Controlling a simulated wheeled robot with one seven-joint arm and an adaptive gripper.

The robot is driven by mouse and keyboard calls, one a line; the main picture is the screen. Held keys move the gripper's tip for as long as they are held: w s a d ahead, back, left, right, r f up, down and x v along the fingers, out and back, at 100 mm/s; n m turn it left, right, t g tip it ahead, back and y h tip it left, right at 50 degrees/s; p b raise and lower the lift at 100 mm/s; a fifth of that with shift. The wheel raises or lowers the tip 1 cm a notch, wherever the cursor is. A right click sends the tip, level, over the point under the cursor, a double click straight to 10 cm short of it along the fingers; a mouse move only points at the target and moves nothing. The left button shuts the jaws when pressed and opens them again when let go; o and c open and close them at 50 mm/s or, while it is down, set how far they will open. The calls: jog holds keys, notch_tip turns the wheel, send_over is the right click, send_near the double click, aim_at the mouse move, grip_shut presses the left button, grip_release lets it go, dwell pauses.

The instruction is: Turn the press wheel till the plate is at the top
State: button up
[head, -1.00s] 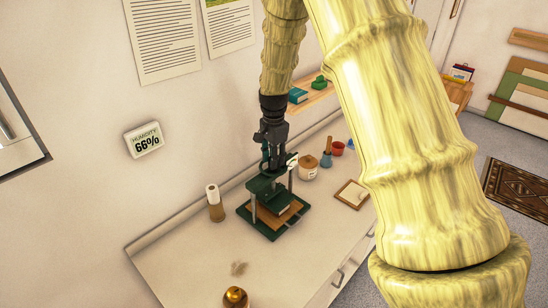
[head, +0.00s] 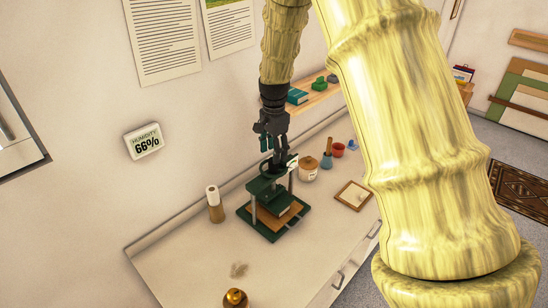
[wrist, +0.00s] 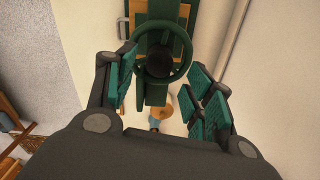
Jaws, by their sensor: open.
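The green press (head: 262,186) stands on the white counter, with a base, upright columns and a top beam. Its plate (head: 277,203) is low between the columns, close above a brown board (head: 293,213) on the base. In the wrist view, the press wheel (wrist: 188,45) is a green ring with a dark hub, lying between my spread fingers. My gripper (wrist: 166,92) is open, with green-padded fingers on both sides of the wheel. In the head view my gripper (head: 272,153) points down over the press top and partly hides the wheel. I cannot tell whether any finger touches the rim.
A roll on a wooden stand (head: 214,204) is left of the press. A lidded pot (head: 308,168), a blue-based tool (head: 326,158) and a red bowl (head: 338,149) stand behind right. A small frame (head: 353,195) lies right. A brass pot (head: 235,298) is in front. A shelf (head: 318,95) is above.

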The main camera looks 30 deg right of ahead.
notch_tip(320, 180, up, 8)
dwell(0.4)
jog(key=shift+s, duration=0.1)
